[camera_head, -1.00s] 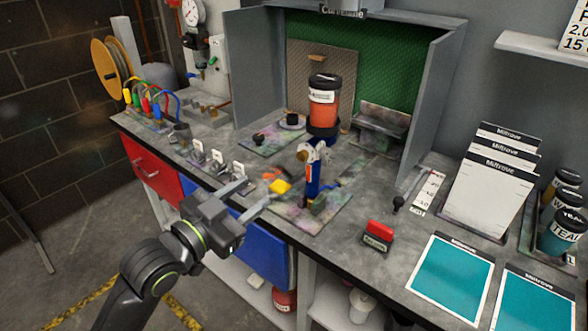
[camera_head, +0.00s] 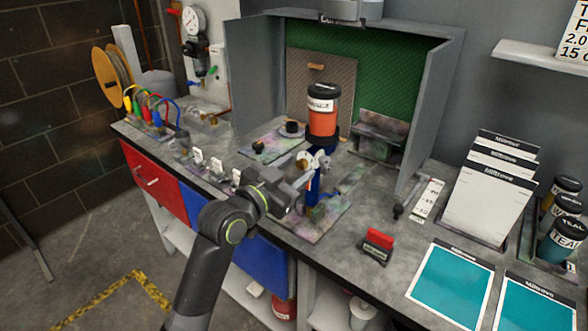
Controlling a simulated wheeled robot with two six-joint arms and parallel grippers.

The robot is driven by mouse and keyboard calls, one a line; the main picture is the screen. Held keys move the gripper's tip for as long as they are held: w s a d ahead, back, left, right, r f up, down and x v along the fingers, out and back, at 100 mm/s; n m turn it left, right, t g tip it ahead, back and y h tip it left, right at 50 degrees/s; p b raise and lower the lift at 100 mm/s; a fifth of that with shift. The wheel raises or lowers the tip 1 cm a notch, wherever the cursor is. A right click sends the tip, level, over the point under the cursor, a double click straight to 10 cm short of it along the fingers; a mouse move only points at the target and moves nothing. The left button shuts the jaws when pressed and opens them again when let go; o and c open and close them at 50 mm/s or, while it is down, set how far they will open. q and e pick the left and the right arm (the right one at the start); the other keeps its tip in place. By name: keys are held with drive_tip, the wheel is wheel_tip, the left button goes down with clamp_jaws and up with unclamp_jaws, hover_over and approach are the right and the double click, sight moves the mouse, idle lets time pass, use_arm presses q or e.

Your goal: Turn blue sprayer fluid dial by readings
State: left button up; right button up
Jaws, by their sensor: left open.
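The blue sprayer (camera_head: 316,186) stands upright on a paint-stained mat (camera_head: 320,224) at the bench's front middle. My left gripper (camera_head: 298,192) is open at the sprayer's left side, with its fingers pointing toward the sprayer. Whether a finger touches the sprayer cannot be told. The arm hides part of the area to the left of the sprayer, and the fluid dial is too small to make out. A round white-faced gauge (camera_head: 194,19) hangs on the wall panel at the back left. My right gripper does not show.
A red stamp-like block (camera_head: 378,243), teal panels (camera_head: 450,281) and a card rack (camera_head: 487,194) sit to the right. Coloured hoses (camera_head: 155,108) are at the left.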

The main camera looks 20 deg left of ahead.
use_arm(q)
clamp_jaws()
drive_tip(key=shift+r+n+p, duration=0.15)
drive_tip(key=shift+n+p, duration=0.75)
drive_tip(key=shift+p, duration=0.25)
drive_tip(key=n+p, duration=0.4)
drive_tip(key=shift+n, duration=0.3)
drive_tip(key=shift+n+p, duration=1.15)
drive_tip(key=shift+n, duration=0.05)
drive_tip(key=shift+n+p, duration=1)
drive_tip(key=shift+n, duration=0.5)
drive_tip(key=shift+d, duration=0.1)
